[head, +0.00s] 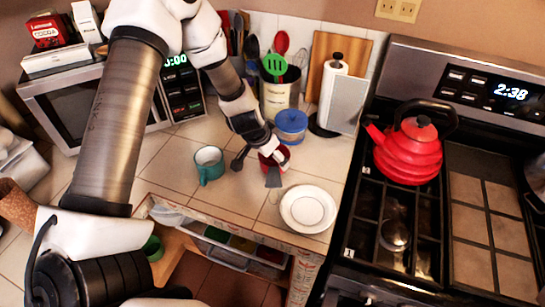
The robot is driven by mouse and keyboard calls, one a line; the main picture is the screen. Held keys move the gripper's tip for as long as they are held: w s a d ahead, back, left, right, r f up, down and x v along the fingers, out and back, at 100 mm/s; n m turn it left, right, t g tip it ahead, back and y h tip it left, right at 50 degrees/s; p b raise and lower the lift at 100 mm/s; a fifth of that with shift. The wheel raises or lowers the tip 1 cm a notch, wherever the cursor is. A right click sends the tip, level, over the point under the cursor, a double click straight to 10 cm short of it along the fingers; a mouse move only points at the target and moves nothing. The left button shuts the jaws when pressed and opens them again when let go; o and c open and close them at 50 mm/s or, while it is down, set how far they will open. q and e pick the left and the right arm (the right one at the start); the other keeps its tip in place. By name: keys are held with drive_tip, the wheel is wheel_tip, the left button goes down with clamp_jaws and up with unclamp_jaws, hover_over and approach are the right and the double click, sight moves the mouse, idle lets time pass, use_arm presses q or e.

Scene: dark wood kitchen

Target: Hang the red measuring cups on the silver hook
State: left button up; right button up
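My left gripper (256,170) reaches down over the tiled counter, its two dark fingers spread apart. A small red item (282,154) sits right behind and beside its fingers. The gripper partly hides it, so I cannot tell whether it is the red measuring cups or a mug, or whether the fingers touch it. I cannot make out any silver hook in the head view. My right gripper is not in view.
A teal mug (209,164), a white plate (307,209) and a blue-lidded jar (291,125) stand near the gripper. Behind are a utensil crock (279,98) and a paper towel roll (338,66). A red kettle (408,155) sits on the stove. An open drawer (240,250) is below.

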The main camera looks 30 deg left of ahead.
use_arm(q)
drive_tip(key=s+d+b, duration=0.2)
drive_tip(key=s, duration=0.1)
drive_tip(key=s+d+r+b, duration=0.1)
drive_tip(key=s+d, duration=0.1)
drive_tip(key=s, duration=0.2)
drive_tip(key=s+d+b, duration=0.2)
drive_tip(key=s, duration=0.2)
drive_tip(key=shift+r+b, duration=0.3)
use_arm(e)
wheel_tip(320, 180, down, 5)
use_arm(q)
drive_tip(key=shift+s+d+r+p, duration=0.25)
drive_tip(key=shift+s+r+p, duration=0.2)
drive_tip(key=shift+s, duration=0.2)
drive_tip(key=s+d+p, duration=0.1)
drive_tip(key=s+p, duration=0.1)
drive_tip(key=p, duration=0.4)
drive_tip(key=shift+d, duration=0.1)
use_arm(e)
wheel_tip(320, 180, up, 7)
